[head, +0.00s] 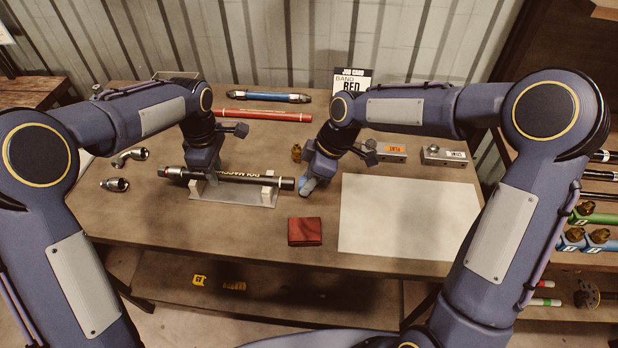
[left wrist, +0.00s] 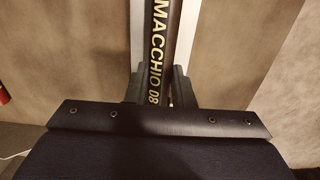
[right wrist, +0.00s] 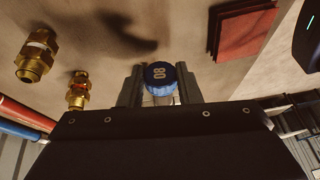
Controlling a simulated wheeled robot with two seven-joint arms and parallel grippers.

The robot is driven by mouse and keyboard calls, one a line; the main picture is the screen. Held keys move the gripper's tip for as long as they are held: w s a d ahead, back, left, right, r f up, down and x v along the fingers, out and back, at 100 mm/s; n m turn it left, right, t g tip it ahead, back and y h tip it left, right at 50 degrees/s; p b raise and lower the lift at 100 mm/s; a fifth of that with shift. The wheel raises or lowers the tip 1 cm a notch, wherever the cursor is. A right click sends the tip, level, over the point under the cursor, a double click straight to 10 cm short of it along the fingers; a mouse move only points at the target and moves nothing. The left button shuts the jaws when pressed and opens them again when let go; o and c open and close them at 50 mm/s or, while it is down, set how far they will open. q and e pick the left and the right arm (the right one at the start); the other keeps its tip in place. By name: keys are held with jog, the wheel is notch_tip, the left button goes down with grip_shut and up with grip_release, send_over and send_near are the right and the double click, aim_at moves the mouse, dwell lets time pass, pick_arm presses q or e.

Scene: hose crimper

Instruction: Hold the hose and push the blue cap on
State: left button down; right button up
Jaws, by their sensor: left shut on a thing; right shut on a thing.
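The black hose (head: 235,178) with yellowish lettering lies in a grey metal cradle (head: 235,195) on the table. My left gripper (head: 203,180) is shut around the hose near its left part; the left wrist view shows the lettered hose (left wrist: 158,45) between the fingers (left wrist: 155,88). The blue cap (right wrist: 158,76), marked 08, is held in my right gripper (right wrist: 160,90). In the head view the right gripper (head: 309,188) holds the blue cap (head: 307,184) just beyond the hose's right end. Whether the cap touches the hose end is hidden.
Brass fittings (right wrist: 37,55) stand near my right gripper. A red folded cloth or pad (head: 305,231) and a white sheet (head: 408,215) lie to the front and right. Blue and red hoses (head: 268,96) lie at the back. Metal fittings (head: 115,184) lie at left.

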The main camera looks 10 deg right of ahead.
jog(key=shift+w+a, duration=0.2)
jog(key=shift+a, duration=0.45)
jog(key=shift+w+a, duration=0.15)
jog(key=shift+a, duration=0.45)
jog(key=o, duration=1)
jog(key=shift+d+r, duration=0.1)
jog(key=v, duration=1.1)
jog(key=shift+d+r, duration=0.15)
jog(key=shift+r, duration=0.2)
pick_arm(q)
jog(key=c, duration=1.2)
grip_release()
jog(key=shift+o, duration=0.2)
jog(key=shift+r, duration=0.1)
